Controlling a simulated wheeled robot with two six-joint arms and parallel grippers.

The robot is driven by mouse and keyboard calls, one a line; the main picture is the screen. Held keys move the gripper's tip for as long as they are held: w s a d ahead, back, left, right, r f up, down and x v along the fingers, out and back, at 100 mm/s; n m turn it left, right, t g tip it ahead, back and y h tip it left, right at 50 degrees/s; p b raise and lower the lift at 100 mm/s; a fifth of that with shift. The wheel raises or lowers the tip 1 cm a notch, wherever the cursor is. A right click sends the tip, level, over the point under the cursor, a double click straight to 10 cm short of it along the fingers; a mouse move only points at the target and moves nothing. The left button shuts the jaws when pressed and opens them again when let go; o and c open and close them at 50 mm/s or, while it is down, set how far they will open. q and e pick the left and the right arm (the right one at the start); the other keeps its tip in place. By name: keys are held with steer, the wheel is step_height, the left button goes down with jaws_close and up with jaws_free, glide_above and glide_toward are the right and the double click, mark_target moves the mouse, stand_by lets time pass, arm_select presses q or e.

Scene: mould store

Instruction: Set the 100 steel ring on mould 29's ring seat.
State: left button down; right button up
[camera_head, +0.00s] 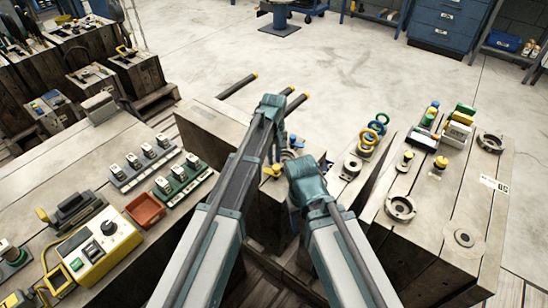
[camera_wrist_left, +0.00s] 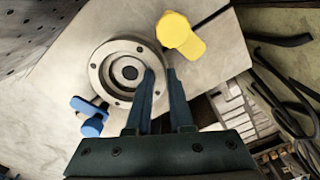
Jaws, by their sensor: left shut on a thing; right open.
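My left gripper (camera_head: 280,150) reaches down over a wooden-sided mould block between the two arms. In the left wrist view its fingers (camera_wrist_left: 161,72) are shut on the right side of a steel ring (camera_wrist_left: 115,71). The ring is at a round, bolted metal ring seat (camera_wrist_left: 105,86) with a dark centre hole; I cannot tell whether it rests fully in it. A yellow clamp (camera_wrist_left: 181,36) and a blue clamp (camera_wrist_left: 90,117) flank the seat. No number 29 is legible. My right gripper (camera_head: 305,178) is open beside the block; its fingertips are mostly hidden.
Black-handled bars with yellow ends (camera_head: 297,102) stick out behind. The block to the right carries green and yellow rings (camera_head: 375,130) and several metal seats (camera_head: 400,207). On the left bench are a red tray (camera_head: 146,210) and a yellow control box (camera_head: 103,247).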

arm_select(q)
steer(key=shift+f, duration=0.25)
stand_by(0.3)
steer(key=c, duration=0.7)
jaws_free()
steer(key=shift+r, duration=0.1)
step_height(320, 180, up, 14)
steer(key=p, duration=1.3)
steer(key=shift+s+f, duration=0.1)
steer(key=shift+f, duration=0.1)
